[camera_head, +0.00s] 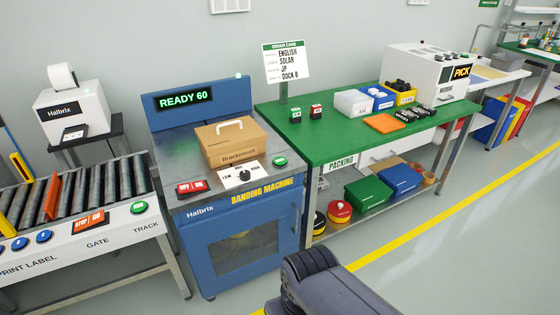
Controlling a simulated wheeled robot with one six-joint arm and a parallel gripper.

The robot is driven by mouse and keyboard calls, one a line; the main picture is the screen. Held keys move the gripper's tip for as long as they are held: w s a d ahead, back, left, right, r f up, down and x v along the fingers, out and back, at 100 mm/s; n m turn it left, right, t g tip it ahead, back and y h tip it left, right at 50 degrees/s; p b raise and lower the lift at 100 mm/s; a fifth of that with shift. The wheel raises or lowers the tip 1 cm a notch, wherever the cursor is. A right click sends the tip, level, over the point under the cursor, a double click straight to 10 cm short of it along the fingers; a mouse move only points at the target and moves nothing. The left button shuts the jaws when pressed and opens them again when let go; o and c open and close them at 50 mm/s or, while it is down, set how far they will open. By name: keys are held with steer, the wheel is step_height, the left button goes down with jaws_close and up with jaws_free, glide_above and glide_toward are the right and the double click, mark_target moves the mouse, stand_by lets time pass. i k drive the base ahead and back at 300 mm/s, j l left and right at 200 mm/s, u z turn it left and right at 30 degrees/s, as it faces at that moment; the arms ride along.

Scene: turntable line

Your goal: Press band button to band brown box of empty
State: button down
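The brown box (231,140) sits closed on the top of the blue banding machine (187,240). It has a white handle on top and printed lettering on its front; no band shows around it. A green button (280,161) is on the machine's top at the front right. A white dial panel with a black knob (244,175) is in front of the box, and a red OFF/ON switch (192,187) is at the front left. The display (184,99) reads READY 60. A dark part of my arm shows at the bottom centre; my gripper is not in view.
A roller conveyor (100,215) with several buttons stands at the left, below a white printer (72,108). The green packing table (345,150) stands close at the right, carrying bins and small items. Open floor with a yellow line (420,220) lies in front.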

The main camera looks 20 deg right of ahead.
mark_target(279, 160)
steer(key=i+j+z, duration=0.25)
steer(key=i+j, duration=0.15)
steer(key=i, duration=0.3)
steer(key=i+j+z, duration=0.25)
steer(key=i+j, duration=0.3)
steer(key=i, duration=0.15)
